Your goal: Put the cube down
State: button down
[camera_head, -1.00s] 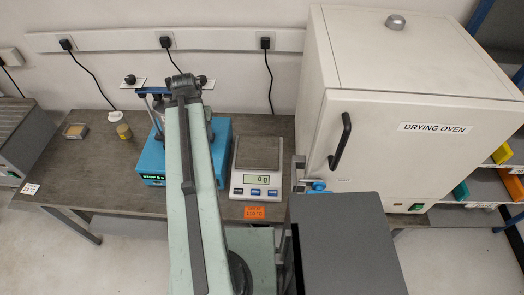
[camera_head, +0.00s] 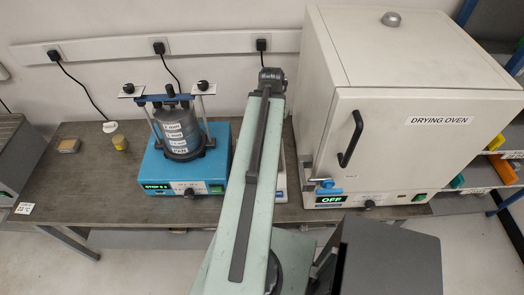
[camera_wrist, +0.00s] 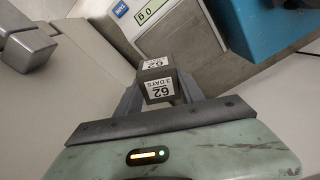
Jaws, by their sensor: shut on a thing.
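The cube (camera_wrist: 158,91) is small and dark grey with white labels reading "62" and "3 DAYS". It sits between the two grey fingers of my gripper (camera_wrist: 159,78) in the wrist view, and the gripper is shut on it. In the wrist view a balance (camera_wrist: 149,15) lies beyond the cube, with its bare metal pan (camera_wrist: 190,42) just past it. I cannot tell the height of the cube over the surface. In the head view my arm covers the gripper, the cube and most of the balance (camera_head: 281,186).
A blue sieve shaker (camera_head: 165,172) with stacked grey sieves stands left of my arm. A white drying oven (camera_head: 400,150) reading "OFF" stands to the right. The bench's left part (camera_head: 90,180) is mostly clear.

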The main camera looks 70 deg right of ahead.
jog(key=w+f+n+b, duration=0.1)
jog(key=w+f+b, duration=0.1)
jog(key=f+b, duration=0.3)
jog(key=w+d+f+n+b, duration=0.1)
jog(key=w+f+n+b, duration=0.1)
jog(key=f+b, duration=0.4)
jog(key=w+d+f+n+b, duration=0.1)
jog(key=w+f+n+b, duration=0.1)
jog(key=f+b, duration=0.3)
jog(key=shift+w+d+f+t+b, duration=0.15)
jog(key=shift+d+f+t+b, duration=0.05)
jog(key=shift+f+t+b, duration=0.1)
jog(key=shift+r, duration=0.25)
jog(key=shift+f, duration=0.25)
jog(key=c, duration=0.7)
grip_release()
jog(key=shift+r, duration=0.1)
